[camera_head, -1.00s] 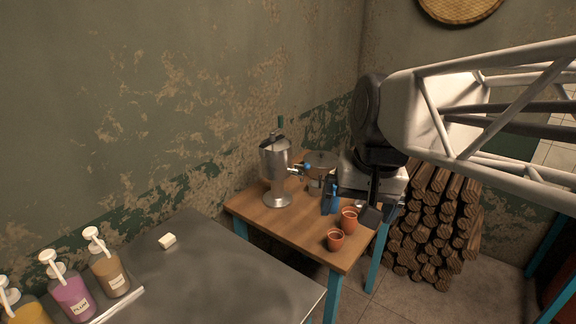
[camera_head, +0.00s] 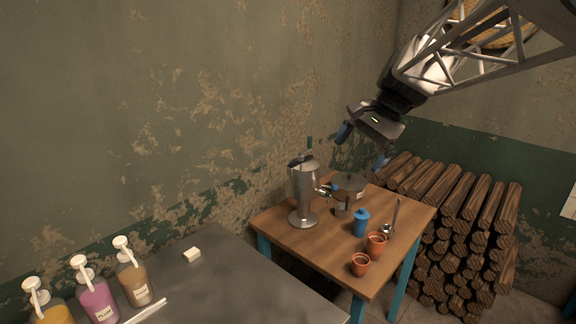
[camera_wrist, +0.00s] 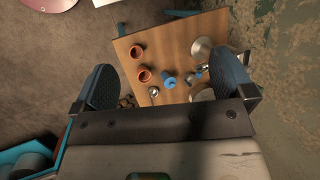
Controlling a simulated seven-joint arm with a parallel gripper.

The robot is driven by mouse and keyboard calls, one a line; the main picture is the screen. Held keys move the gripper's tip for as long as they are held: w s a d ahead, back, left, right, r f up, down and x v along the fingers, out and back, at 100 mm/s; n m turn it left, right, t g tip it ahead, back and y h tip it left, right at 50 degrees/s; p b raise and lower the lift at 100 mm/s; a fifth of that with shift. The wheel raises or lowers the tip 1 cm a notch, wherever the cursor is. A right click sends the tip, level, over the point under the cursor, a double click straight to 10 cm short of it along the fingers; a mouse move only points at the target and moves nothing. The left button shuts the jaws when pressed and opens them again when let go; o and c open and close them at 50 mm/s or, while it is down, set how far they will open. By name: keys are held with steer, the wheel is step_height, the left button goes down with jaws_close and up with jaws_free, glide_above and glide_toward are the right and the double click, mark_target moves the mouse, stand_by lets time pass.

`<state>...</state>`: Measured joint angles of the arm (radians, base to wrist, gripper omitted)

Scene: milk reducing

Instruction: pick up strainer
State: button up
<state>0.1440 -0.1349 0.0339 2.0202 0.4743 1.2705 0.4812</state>
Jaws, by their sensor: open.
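The strainer (camera_head: 387,229) looks like a small metal bowl with a long, thin handle, standing at the right side of the wooden table. In the wrist view, its small round metal head (camera_wrist: 154,91) shows between my fingers, near the table edge. My gripper (camera_head: 363,147) is open and empty, high above the table with its blue-tipped fingers pointing down. Both fingers of my gripper (camera_wrist: 165,84) show wide apart in the wrist view. Nothing touches the strainer except the table.
On the wooden table (camera_head: 285,222) stand a metal dispenser (camera_head: 303,190), a lidded pot (camera_head: 349,186), a small metal cup (camera_head: 342,209), a blue shaker (camera_head: 361,222) and two terracotta cups (camera_head: 376,245). Stacked logs (camera_head: 465,225) lie to the right. A grey counter (camera_head: 225,285) is at front left.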

steer(key=w+d+f+m+y, duration=0.3)
steer(key=w+d, duration=0.2)
steer(key=w, duration=0.8)
steer(key=w+d+f+m+t+y, duration=0.1)
steer(key=w+d+f+m+y, duration=0.25)
steer(key=w, duration=0.95)
steer(key=w+d+f+m+y, duration=0.2)
steer(key=w+d+m, duration=0.35)
steer(key=w, duration=0.75)
steer(key=n, duration=0.2)
glide_toward(343, 206)
steer(key=shift+x, duration=1.2)
steer(key=shift+f, duration=0.15)
steer(key=shift+w+a+f+m+h, duration=0.15)
steer(key=shift+a+f, duration=0.1)
steer(key=shift+a, duration=0.35)
steer(key=shift+s+a+f+m+h, duration=0.1)
steer(key=shift+a+f+m, duration=0.1)
steer(key=shift+a, duration=0.35)
steer(key=shift+a, duration=0.1)
steer(key=shift+x, duration=2.55)
steer(key=shift+f, duration=0.1)
steer(key=shift+c, duration=0.5)
